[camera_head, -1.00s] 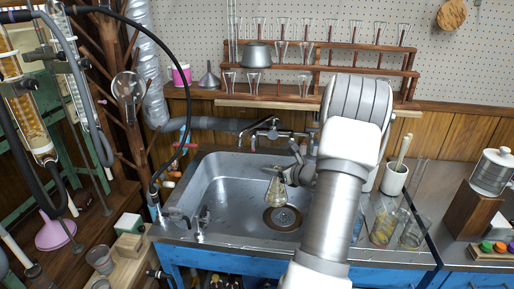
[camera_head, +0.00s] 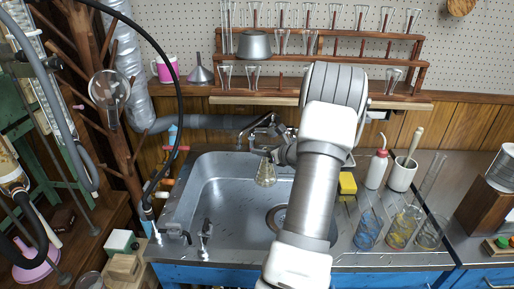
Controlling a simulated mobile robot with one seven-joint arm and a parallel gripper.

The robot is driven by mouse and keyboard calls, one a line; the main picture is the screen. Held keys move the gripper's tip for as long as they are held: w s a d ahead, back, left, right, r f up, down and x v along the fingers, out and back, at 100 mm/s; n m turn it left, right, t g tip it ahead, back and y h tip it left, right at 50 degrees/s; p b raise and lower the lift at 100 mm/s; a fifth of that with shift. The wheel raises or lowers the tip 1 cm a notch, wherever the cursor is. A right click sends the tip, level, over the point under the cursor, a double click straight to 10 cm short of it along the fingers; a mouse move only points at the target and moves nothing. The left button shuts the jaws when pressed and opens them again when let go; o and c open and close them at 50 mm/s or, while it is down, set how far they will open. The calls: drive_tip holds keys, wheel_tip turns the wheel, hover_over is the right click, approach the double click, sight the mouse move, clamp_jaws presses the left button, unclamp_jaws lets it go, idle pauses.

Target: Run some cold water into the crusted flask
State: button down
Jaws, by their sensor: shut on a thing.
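A small conical glass flask (camera_head: 265,174) with a yellowish-brown tint hangs roughly upright over the steel sink (camera_head: 215,195). My gripper (camera_head: 271,153) is shut on it near its neck, coming in from the right. The flask's mouth is close below the metal tap (camera_head: 262,122) at the back of the sink. The gripper and arm hide part of the tap, and I cannot tell whether the mouth is directly under the spout. No water stream can be made out.
Several tall glasses (camera_head: 367,228) stand on the counter right of the sink, with a yellow sponge (camera_head: 348,184), a red-capped bottle (camera_head: 377,168) and a white mortar (camera_head: 402,174) behind. A wooden glassware rack (camera_head: 330,88) is above. A black hose (camera_head: 178,75) hangs at left. The left basin is clear.

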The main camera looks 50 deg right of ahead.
wheel_tip(320, 180, down, 18)
drive_tip(key=b, duration=1.2)
drive_tip(key=w+a+b, duration=0.1)
drive_tip(key=w+a, duration=0.2)
drive_tip(key=w, duration=0.6)
drive_tip(key=shift+w+a+f, duration=0.2)
drive_tip(key=shift+a+f, duration=0.05)
drive_tip(key=shift+f, duration=0.1)
drive_tip(key=shift+f+b, duration=0.15)
drive_tip(key=shift+b, duration=0.35)
drive_tip(key=c, duration=0.5)
unclamp_jaws()
drive_tip(key=shift+c, duration=0.2)
drive_tip(key=shift+s, duration=0.1)
drive_tip(key=p+v, duration=0.4)
drive_tip(key=v, duration=1.3)
drive_tip(key=shift+s, duration=0.2)
